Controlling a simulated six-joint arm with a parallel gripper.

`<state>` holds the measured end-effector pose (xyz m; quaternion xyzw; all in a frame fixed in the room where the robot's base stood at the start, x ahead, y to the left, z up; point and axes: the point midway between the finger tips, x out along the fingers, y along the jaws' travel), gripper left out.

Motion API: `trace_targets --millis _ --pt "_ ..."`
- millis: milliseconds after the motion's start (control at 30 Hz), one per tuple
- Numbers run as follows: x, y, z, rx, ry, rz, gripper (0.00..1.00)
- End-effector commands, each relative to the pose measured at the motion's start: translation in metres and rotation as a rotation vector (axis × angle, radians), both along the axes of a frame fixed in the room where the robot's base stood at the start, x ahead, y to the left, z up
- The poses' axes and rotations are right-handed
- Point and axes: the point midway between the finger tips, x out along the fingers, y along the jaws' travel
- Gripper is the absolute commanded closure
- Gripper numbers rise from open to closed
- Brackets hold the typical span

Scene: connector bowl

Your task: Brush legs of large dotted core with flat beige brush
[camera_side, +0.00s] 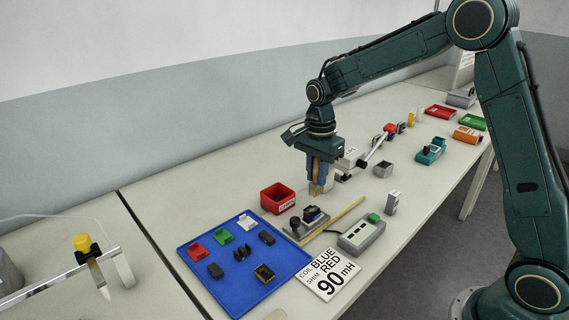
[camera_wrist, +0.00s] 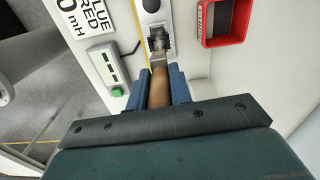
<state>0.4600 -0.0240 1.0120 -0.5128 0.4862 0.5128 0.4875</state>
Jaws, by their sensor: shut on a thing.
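My gripper (camera_side: 320,168) is shut on a brush (camera_side: 317,187) with a brown handle, held pointing down. In the wrist view the brush (camera_wrist: 160,88) lies between the blue fingers (camera_wrist: 163,92), its pale tip towards the dark part. A dark part (camera_side: 315,214) sits on a grey fixture (camera_side: 297,231) below and slightly left of the brush; it also shows in the wrist view (camera_wrist: 159,42). I cannot make out dots or legs on it, nor whether the bristles touch it.
A red bin (camera_side: 277,198) stands behind the fixture. A yellow stick (camera_side: 346,212) and a grey box with a green button (camera_side: 361,236) lie to its right. A printed card (camera_side: 328,274) is in front. More bins and tools stand farther back along the table.

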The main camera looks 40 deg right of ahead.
Motion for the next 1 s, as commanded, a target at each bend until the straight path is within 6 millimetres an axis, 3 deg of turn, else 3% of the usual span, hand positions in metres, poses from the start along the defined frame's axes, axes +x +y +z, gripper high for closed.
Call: trace_targets --millis 533,1000 --pt "0.0 0.0 0.038 0.0 -0.002 0.0 1.0" --pt "0.0 0.0 0.043 0.0 0.0 0.0 1.0"
